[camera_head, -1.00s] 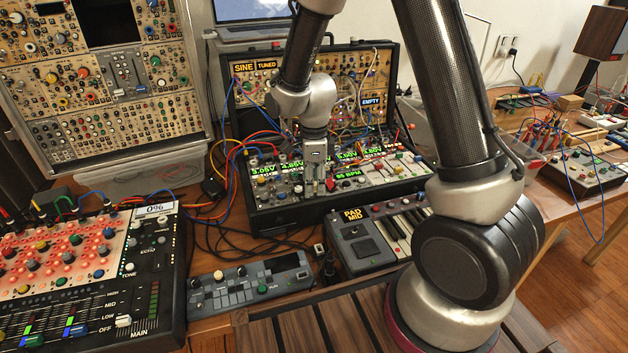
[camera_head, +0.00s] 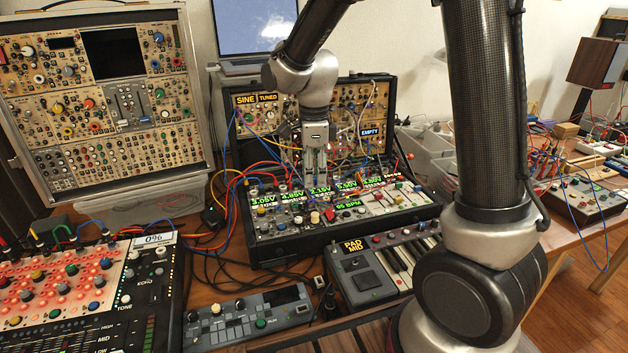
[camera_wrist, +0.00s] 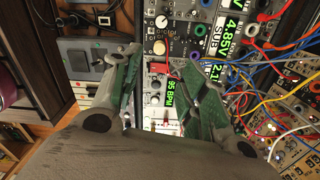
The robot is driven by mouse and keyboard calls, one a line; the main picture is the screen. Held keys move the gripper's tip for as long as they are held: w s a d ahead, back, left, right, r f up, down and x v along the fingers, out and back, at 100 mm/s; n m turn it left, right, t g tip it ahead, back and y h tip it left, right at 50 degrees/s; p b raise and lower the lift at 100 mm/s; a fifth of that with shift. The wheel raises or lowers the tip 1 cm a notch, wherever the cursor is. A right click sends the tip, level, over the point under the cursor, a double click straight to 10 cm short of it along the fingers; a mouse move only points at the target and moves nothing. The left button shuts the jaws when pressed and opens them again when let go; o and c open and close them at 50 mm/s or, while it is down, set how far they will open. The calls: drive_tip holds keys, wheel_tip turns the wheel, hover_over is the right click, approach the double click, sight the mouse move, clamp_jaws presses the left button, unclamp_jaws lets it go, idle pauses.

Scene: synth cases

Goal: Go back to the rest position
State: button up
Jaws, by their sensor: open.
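My gripper (camera_head: 315,172) points down above the lower panel of the open synth case (camera_head: 285,245) in the head view. Its jaws are open with nothing between them. In the wrist view the two green-padded fingers (camera_wrist: 165,95) stand apart, with the "95 BPM" display (camera_wrist: 169,92) and a red knob (camera_wrist: 160,68) seen between them. The panel's green voltage displays (camera_head: 320,190) are lit just below the fingertips. The upright lid panel (camera_head: 350,115) with "SINE", "TUNED" and "EMPTY" labels stands behind the gripper.
Patch cables (camera_head: 240,185) loop at the case's left side, and more cross the lid panel. A small keyboard (camera_head: 390,265) sits in front of the case. A mixer (camera_head: 90,290) and a tall module rack (camera_head: 100,100) stand left. A laptop (camera_head: 256,30) is behind.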

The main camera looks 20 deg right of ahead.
idle(0.3)
drive_tip(key=s+d+r+n+t, duration=0.2)
drive_tip(key=s+d+r+n, duration=0.5)
drive_tip(key=s+n, duration=0.3)
drive_tip(key=s+d+r+n+t, duration=0.2)
drive_tip(key=s+d+r+n, duration=0.4)
drive_tip(key=s+d+n, duration=0.2)
drive_tip(key=s+n, duration=0.2)
drive_tip(key=s, duration=0.2)
drive_tip(key=shift+r+n, duration=0.3)
drive_tip(key=shift+r, duration=0.05)
